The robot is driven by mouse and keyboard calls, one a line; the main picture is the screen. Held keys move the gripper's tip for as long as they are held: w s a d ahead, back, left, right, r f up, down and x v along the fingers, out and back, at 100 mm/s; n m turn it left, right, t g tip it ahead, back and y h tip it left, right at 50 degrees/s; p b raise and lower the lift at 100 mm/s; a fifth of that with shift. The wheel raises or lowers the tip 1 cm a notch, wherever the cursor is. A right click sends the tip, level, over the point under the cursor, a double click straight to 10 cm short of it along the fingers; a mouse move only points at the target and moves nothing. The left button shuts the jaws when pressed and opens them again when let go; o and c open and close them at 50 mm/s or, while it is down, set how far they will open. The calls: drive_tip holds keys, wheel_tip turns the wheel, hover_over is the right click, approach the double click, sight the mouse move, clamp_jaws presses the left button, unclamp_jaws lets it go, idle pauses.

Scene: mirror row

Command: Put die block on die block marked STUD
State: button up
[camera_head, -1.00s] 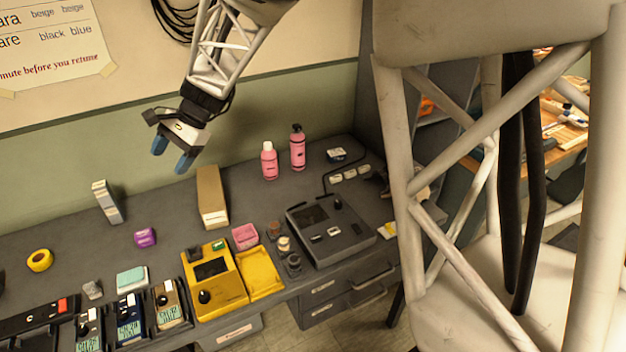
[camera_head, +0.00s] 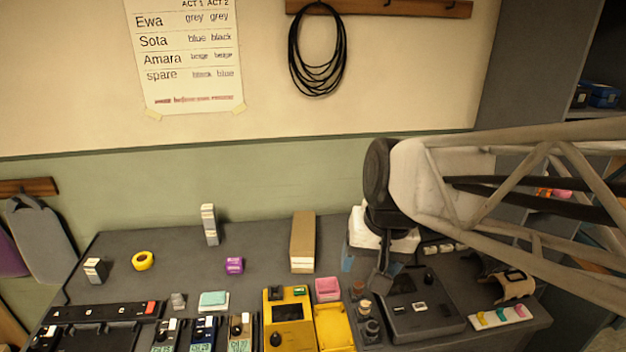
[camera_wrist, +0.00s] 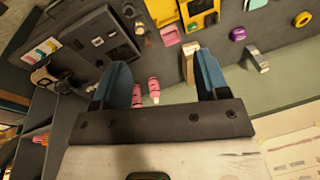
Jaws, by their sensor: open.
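A tall narrow grey block with pale faces (camera_head: 209,224) stands upright at the back of the bench; it also shows in the wrist view (camera_wrist: 256,60). A shorter grey block with a pale, marked side (camera_head: 95,270) stands at the far left. These look like the die blocks, but no lettering is readable, so I cannot tell which is marked STUD. My gripper (camera_wrist: 161,78) is open with nothing between its blue fingers. In the head view it is mostly hidden behind my arm, at the bench's right, well away from both blocks.
A beige box (camera_head: 303,242), purple item (camera_head: 234,265) and yellow tape roll (camera_head: 143,260) stand along the back. Yellow device (camera_head: 289,318), pink block (camera_head: 328,289) and dark grey console (camera_head: 425,312) fill the front. Pink bottles (camera_wrist: 153,88) show between my fingers. Bench between tape and tall block is clear.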

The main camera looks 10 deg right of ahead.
drive_tip(key=s+d+f+n+h, duration=0.1)
drive_tip(key=s+d+n, duration=0.1)
drive_tip(key=s, duration=0.4)
drive_tip(key=shift+d+t+h, duration=0.4)
drive_tip(key=shift+d, duration=0.1)
